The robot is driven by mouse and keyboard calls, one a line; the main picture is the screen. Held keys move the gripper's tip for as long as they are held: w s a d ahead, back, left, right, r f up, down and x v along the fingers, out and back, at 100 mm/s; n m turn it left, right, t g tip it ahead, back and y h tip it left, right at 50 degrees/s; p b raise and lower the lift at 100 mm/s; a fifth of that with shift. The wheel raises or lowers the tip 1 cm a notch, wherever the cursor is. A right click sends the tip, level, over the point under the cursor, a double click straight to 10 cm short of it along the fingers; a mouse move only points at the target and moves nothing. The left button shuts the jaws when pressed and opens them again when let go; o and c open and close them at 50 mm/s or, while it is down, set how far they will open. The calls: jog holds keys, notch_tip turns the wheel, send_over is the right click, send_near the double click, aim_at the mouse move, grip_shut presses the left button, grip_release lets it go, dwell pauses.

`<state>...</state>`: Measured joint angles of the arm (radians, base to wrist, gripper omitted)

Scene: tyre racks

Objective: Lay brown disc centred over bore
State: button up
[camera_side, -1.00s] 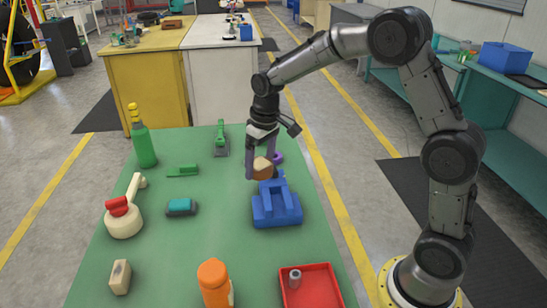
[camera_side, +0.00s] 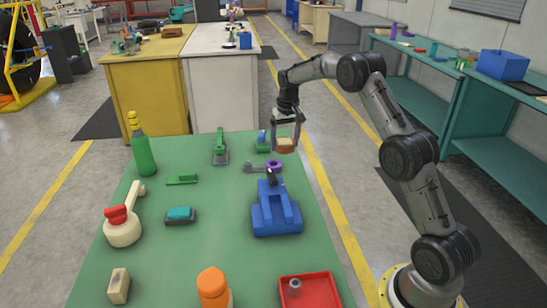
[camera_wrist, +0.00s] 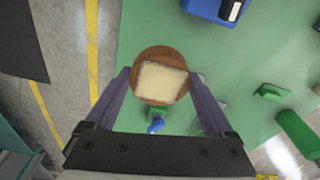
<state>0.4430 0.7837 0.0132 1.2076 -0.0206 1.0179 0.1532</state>
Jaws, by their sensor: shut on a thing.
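A brown disc (camera_side: 285,149) is held between the fingertips of my gripper (camera_side: 286,143), above the far right part of the green table. In the wrist view the brown disc (camera_wrist: 147,56) has a pale cream square on its face and sits between the two fingers of my gripper (camera_wrist: 160,82). A purple ring (camera_side: 273,166) at the end of a grey piece (camera_side: 254,167) lies on the table, below and left of the disc in the side view. I cannot tell which opening is the bore.
A blue fixture (camera_side: 276,220) with a dark upright part stands nearer than the ring. A small green and blue item (camera_side: 262,143) stands left of my gripper. A green clamp-like tool (camera_side: 220,148), green bottle (camera_side: 143,150) and red tray (camera_side: 322,291) stand elsewhere. The table's right edge is close to my gripper.

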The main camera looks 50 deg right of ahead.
jog(key=w+d+f, duration=0.1)
jog(key=w+f, duration=0.1)
jog(key=w+d+f, duration=0.1)
jog(key=w+f, duration=0.1)
jog(key=w+d+f, duration=0.1)
jog(key=w+f, duration=0.1)
jog(key=w, duration=0.1)
jog(key=shift+d+f, duration=0.2)
jog(key=shift+f, duration=0.2)
jog(key=shift+w+f, duration=0.2)
jog(key=shift+f, duration=1.55)
jog(key=o, duration=1.6)
jog(key=shift+f, duration=0.2)
jog(key=shift+c, duration=0.2)
jog(key=shift+r, duration=0.1)
